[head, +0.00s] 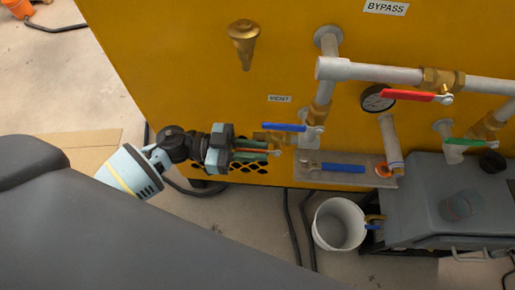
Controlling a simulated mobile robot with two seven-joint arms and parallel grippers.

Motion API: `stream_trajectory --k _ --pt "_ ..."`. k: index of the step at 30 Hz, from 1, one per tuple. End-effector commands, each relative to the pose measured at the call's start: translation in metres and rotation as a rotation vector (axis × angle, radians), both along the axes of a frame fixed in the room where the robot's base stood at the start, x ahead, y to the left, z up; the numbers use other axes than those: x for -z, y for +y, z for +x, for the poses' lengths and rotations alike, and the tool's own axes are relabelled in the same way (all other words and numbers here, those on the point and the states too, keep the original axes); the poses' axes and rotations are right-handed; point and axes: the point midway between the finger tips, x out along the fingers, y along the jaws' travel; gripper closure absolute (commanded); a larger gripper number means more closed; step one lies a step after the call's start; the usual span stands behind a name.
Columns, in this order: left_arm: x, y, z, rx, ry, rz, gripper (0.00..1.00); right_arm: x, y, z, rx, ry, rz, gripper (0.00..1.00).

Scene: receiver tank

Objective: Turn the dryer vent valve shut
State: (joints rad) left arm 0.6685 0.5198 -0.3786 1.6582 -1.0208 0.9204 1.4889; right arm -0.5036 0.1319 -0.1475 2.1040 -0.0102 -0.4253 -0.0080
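The VENT label (279,98) is on the yellow panel. Below and to its right is a valve with a blue lever (284,127) and a brass body (319,112) on a grey pipe. The lever lies roughly level, pointing left from its pivot. My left gripper (268,151) is just below the lever's left end, its fingers pointing right. A narrow gap shows between the fingers, and I see nothing held in it. Whether a finger touches the lever or the brass outlet behind is unclear. My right gripper is not in view.
A red lever (410,95) and a green lever (470,142) are on pipes to the right, by a gauge (378,98). A blue-handled tool (343,167) lies on a grey shelf (312,177). A white bucket (340,224) stands below, beside a grey machine (425,200).

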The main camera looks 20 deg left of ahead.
Motion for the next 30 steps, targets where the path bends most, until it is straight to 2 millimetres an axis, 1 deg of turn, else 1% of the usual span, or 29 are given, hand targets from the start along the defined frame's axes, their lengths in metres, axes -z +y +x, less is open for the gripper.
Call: stream_trajectory --k 3,11,15,25,30 --pt "0.0003 -0.0049 0.0015 -0.001 -0.001 0.001 0.84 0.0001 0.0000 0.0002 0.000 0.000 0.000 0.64" --pt "0.0004 -0.0057 0.0015 0.000 0.000 0.001 0.84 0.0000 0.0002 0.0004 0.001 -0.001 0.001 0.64" --pt "0.0003 -0.0056 0.0016 -0.001 -0.001 0.001 1.00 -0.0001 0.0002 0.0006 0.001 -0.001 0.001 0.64" --pt "0.0004 -0.0050 0.0022 -0.003 -0.001 0.000 1.00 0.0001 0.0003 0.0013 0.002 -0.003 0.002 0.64" --pt "0.0030 -0.0048 0.0023 -0.004 -0.006 -0.025 1.00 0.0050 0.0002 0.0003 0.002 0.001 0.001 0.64"
